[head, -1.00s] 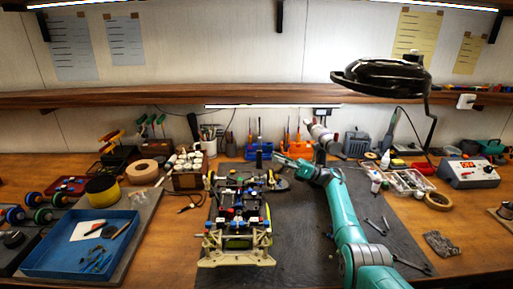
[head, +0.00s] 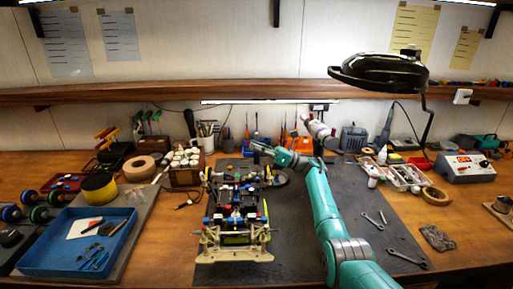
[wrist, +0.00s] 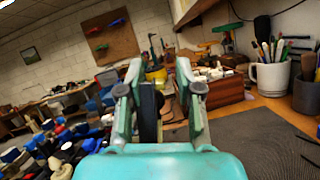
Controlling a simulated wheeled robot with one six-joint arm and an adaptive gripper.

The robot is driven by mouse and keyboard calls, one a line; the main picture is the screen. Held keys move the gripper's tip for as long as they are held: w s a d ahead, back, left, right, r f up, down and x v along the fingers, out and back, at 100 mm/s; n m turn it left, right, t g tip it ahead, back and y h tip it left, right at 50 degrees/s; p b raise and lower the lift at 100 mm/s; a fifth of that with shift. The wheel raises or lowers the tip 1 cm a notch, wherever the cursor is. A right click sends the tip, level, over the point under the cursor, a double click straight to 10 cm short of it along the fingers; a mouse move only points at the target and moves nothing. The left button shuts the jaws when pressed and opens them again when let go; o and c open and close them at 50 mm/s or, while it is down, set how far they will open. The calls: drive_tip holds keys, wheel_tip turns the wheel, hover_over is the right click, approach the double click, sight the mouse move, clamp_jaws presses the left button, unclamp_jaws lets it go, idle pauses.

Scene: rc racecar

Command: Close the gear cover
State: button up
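The RC car chassis (head: 236,212) lies on the dark mat, with its cream bumper toward me and its far end near my gripper. My gripper (head: 260,147) is over the far right end of the car, reaching in from the right. In the wrist view, my gripper (wrist: 159,75) has its fingers spread apart. A dark upright plate (wrist: 148,112), which looks like the raised gear cover, stands between the fingers, closer to the left one. I cannot tell whether it touches that finger. In the head view, my gripper partly hides that area.
A blue tray (head: 75,242) of tools is at the left. A wooden box (head: 186,170) of small bottles stands beyond the car. Wrenches (head: 374,221) lie on the mat at the right. A black lamp (head: 380,75) hangs above. The mat right of the car is mostly clear.

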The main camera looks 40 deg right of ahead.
sight(257, 154)
drive_tip(key=shift+c, duration=0.3)
clamp_jaws()
drive_tip(key=shift+s+a+n+g, duration=0.15)
drive_tip(key=shift+n+g, duration=0.15)
drive_tip(key=shift+n, duration=0.2)
drive_tip(key=n, duration=0.1)
drive_tip(key=s+n+g+y, duration=0.1)
drive_tip(key=n, duration=0.1)
drive_tip(key=a+n+g, duration=0.1)
drive_tip(key=n, duration=0.1)
drive_tip(key=shift+s+r+y, duration=0.2)
drive_tip(key=shift+s+y, duration=0.05)
drive_tip(key=shift+y, duration=0.15)
drive_tip(key=n+g, duration=0.1)
drive_tip(key=s+n, duration=0.1)
drive_tip(key=n, duration=0.1)
drive_tip(key=shift+a+g+y, duration=0.3)
drive_tip(key=shift+g+y, duration=0.1)
drive_tip(key=shift+s+a+f+n+g, duration=0.1)
drive_tip(key=shift+s+a+n+g, duration=0.15)
drive_tip(key=shift+n, duration=0.45)
drive_tip(key=shift+s+f+n+g, duration=0.2)
drive_tip(key=shift+n+g, duration=0.15)
drive_tip(key=shift+n, duration=0.35)
drive_tip(key=shift+s+a+f+n+g, duration=0.1)
drive_tip(key=shift+s+a+n+g, duration=0.15)
drive_tip(key=shift+n, duration=0.45)
drive_tip(key=shift+d, duration=0.1)
